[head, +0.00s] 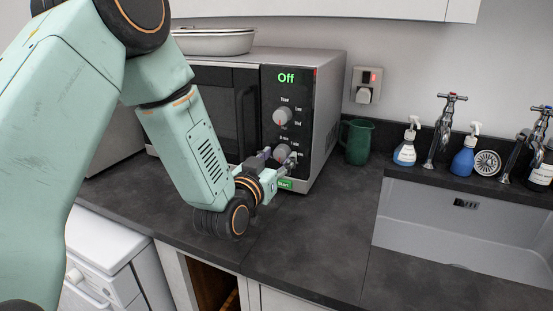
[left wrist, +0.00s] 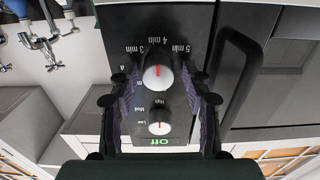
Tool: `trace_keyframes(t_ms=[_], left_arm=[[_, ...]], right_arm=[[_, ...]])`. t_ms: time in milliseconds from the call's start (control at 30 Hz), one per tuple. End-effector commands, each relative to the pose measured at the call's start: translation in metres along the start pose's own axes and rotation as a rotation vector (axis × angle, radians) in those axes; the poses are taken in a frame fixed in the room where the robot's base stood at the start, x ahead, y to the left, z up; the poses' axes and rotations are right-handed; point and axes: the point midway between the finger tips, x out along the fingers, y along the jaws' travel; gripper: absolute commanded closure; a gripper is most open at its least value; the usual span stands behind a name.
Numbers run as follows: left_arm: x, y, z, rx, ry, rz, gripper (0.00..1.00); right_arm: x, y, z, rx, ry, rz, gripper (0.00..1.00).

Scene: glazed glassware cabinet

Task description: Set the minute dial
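The microwave (head: 215,100) stands on the counter, its green display reading "Off". The minute dial (head: 282,151) is the lower, pale round knob on its black panel, partly hidden by my left gripper (head: 277,161). In the left wrist view, upside down, the minute dial (left wrist: 158,77) has a red pointer line and minute labels around it. My left gripper (left wrist: 158,92) is open, one finger on each side of the dial, with gaps showing. The smaller power dial (left wrist: 159,127) also shows between the fingers. My right gripper is not in view.
A green start button (head: 285,184) sits low on the panel. A green jug (head: 357,141) stands right of the microwave, before a wall socket (head: 366,85). The sink (head: 465,225) is at the right. The counter (head: 310,235) in front is clear.

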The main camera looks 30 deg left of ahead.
Motion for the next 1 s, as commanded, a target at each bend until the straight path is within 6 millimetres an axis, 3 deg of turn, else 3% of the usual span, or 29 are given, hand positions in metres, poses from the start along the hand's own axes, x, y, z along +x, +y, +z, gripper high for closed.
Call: trace_keyframes(t_ms=[500,1000], left_arm=[[-0.0004,-0.0002,0.0004,0.000,-0.001,-0.001,0.98],[-0.0002,0.0001,0.0001,-0.005,0.000,0.001,0.98]], right_arm=[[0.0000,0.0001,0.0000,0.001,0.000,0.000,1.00],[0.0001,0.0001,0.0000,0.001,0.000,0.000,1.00]])
